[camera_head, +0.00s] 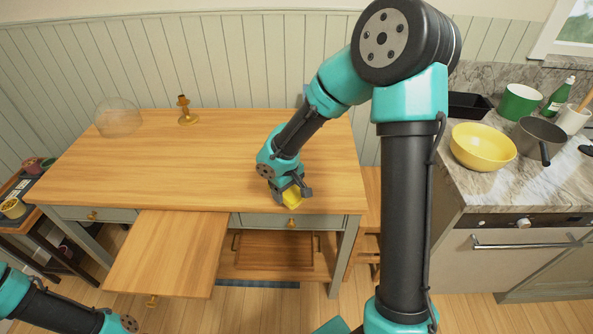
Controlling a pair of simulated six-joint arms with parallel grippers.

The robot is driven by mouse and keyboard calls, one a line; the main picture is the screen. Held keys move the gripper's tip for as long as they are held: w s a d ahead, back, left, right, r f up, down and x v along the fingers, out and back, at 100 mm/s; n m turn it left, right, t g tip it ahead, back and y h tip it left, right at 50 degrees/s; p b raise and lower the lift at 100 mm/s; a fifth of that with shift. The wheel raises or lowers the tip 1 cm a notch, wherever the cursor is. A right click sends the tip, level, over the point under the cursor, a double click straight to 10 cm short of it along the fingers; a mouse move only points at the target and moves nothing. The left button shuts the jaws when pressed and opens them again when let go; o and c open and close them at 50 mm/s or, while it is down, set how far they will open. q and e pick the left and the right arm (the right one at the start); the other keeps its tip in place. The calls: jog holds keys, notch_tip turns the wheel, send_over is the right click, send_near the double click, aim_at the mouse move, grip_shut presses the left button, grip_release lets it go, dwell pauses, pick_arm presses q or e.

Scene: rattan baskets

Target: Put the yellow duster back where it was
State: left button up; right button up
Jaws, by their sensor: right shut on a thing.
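The yellow duster (292,198) is at the front right part of the wooden table (215,160), close to its front edge. My right gripper (290,191) is shut on it from above, and the fingers hide part of it. I cannot tell whether the duster touches the tabletop or hangs just above it. My left arm shows at the bottom left corner, but its gripper is outside the picture.
A glass dome (118,117) and a brass candlestick (184,110) stand at the table's back left. A wooden board (167,252) juts out at the front. The counter at right holds a yellow bowl (482,147) and a grey pot (538,137). The table's middle is clear.

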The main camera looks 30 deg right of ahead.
jog(key=shift+s+d, duration=0.1)
jog(key=shift+d, duration=0.05)
jog(key=w+d, duration=0.2)
jog(key=w, duration=0.2)
jog(key=w+d+f, duration=0.1)
jog(key=w+d, duration=0.2)
jog(key=w, duration=0.1)
jog(key=w+d, duration=0.3)
jog(key=w, duration=0.2)
jog(key=shift+f, duration=0.2)
jog(key=shift+w, duration=0.1)
jog(key=shift+w+d, duration=0.15)
jog(key=shift+w, duration=0.1)
jog(key=shift+f, duration=1.8)
jog(key=shift+f, duration=0.1)
